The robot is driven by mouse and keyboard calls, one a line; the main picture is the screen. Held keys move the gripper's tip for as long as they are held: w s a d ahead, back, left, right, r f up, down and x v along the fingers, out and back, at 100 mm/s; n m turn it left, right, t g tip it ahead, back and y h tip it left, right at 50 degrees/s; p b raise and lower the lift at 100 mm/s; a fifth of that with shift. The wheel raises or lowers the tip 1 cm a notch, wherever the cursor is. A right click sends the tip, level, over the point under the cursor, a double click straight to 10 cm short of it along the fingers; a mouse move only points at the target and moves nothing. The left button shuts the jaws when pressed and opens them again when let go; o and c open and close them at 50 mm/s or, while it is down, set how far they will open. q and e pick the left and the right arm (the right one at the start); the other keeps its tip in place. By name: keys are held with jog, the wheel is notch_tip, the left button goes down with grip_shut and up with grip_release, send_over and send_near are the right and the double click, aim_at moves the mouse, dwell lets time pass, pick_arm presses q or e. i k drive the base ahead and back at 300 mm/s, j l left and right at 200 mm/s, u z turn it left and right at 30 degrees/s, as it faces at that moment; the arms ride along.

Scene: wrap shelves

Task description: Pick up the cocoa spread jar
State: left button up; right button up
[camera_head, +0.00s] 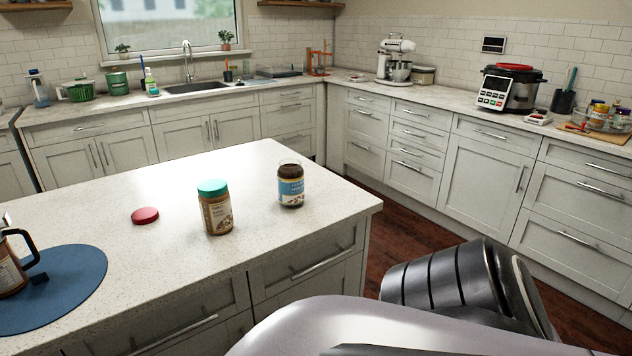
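The cocoa spread jar, a dark brown jar with a blue and white label (291,188), stands upright on the island counter near its right corner. Its top looks pale or clear, and I cannot tell whether a lid is on it. Nothing touches it. Neither gripper shows in this view. Part of my own body and a dark arm link show at the bottom right, apart from the jar.
A tan jar with a teal lid (216,212) stands left of the cocoa jar, nearer me. A red lid (145,215) lies flat further left. The island counter (200,165) is clear behind the jars.

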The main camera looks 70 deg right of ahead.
aim_at(290, 171)
jog(key=z, duration=2)
jog(key=i+l+u, duration=0.5)
jog(key=l, duration=0.25)
jog(key=k+j, duration=0.05)
jog(key=k, duration=0.05)
